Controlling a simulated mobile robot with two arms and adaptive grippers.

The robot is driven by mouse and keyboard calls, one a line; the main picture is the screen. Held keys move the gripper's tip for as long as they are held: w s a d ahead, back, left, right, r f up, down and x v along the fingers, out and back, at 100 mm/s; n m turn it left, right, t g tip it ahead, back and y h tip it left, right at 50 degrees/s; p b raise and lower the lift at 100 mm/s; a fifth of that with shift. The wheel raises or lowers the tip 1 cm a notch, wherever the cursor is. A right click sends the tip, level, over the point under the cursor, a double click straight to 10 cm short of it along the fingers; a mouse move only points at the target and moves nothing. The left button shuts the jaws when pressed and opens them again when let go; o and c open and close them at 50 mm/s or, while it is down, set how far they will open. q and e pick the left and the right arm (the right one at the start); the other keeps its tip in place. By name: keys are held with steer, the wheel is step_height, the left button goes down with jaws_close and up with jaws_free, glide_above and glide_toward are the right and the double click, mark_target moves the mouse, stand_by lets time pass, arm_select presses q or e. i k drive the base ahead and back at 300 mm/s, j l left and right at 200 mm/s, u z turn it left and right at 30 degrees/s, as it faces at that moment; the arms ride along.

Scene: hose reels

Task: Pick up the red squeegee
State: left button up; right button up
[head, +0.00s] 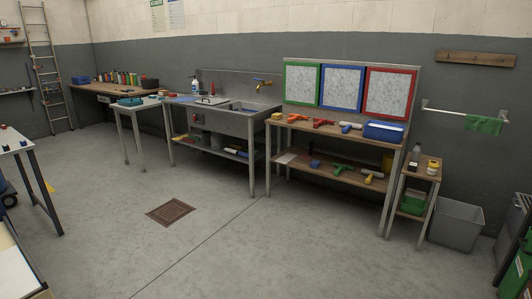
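A red hand tool (322,122), which looks like the red squeegee, lies on the wooden top of the workbench (289,124) at centre right in the head view. It is small in the picture, so its exact shape is hard to tell. Neither of my grippers shows in this view.
A sink unit (229,121) stands left of the workbench. A small side table (423,167) and a grey bin (456,223) stand right of it. A table (14,146) is at the left edge. The floor in front is open, with a flat drain grate (170,212).

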mark_target(320, 123)
steer(key=i, duration=3.1)
